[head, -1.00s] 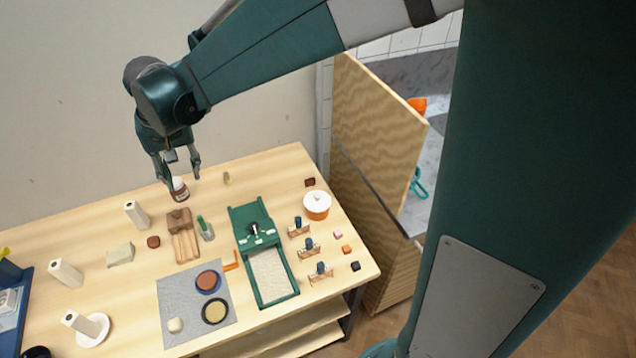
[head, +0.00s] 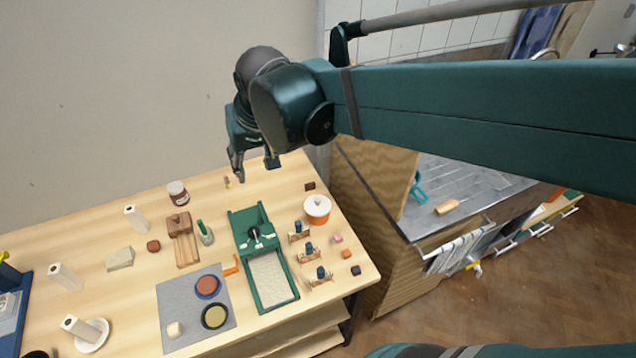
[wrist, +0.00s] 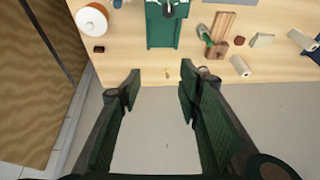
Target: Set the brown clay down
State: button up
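A small dark brown block (head: 310,186), which looks like the brown clay, lies on the table near its back right corner, behind the white-lidded orange pot. It also shows in the wrist view (wrist: 99,49), left of the fingers and apart from them. A reddish-brown lump (head: 153,246) lies farther left, beside the wooden block. My gripper (head: 255,172) is above the table's back edge, left of the dark brown block. In the wrist view its fingers (wrist: 160,85) are spread apart with nothing between them.
The orange pot (head: 317,210) and green slab roller (head: 262,256) stand on the right half of the table. A brown jar (head: 178,194) stands at the back left. A small yellowish piece (head: 227,182) is near my fingers. A plywood partition (head: 372,210) rises beyond the right edge.

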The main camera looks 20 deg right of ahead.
jog(key=s+d+f+t+h, duration=0.1)
jog(key=s+d+t, duration=0.1)
jog(key=s+d, duration=0.9)
jog(key=shift+s+d+f+t, duration=0.4)
jog(key=shift+s, duration=0.65)
